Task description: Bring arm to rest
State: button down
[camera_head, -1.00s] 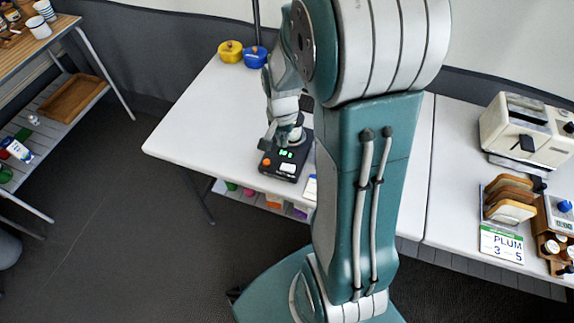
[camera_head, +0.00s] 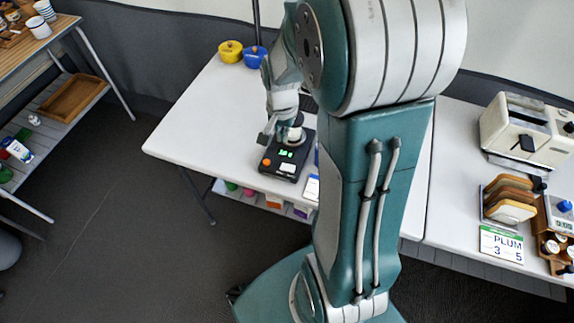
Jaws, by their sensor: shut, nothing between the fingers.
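My arm rises in the middle of the view and hides part of the white table behind it. My gripper (camera_head: 268,134) hangs over the white table (camera_head: 195,115), just at the left back edge of a black scale (camera_head: 285,160). Its fingers look closed and hold nothing. The scale has a green lit display, an orange button and a white button. A pale round thing (camera_head: 296,133) with a dark part stands on the scale, close beside the gripper. I cannot tell whether they touch.
A yellow pot (camera_head: 230,51) and a blue pot (camera_head: 255,56) stand at the table's back. Floor between is clear.

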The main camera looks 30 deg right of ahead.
jog(key=shift+r, duration=0.15)
dwell(0.5)
jog(key=s+a+r+n+t, duration=0.2)
jog(key=s+a+r+n, duration=0.3)
jog(key=r, duration=0.3)
jog(key=s+a+r+n+t, duration=0.3)
jog(key=s+a+r+n, duration=0.2)
jog(key=r, duration=0.4)
jog(key=s+a, duration=0.1)
jog(key=s, duration=0.1)
jog(key=shift+s+r+t, duration=0.2)
jog(key=shift+s+t, duration=0.1)
jog(key=shift+s, duration=0.1)
jog(key=shift+d, duration=0.15)
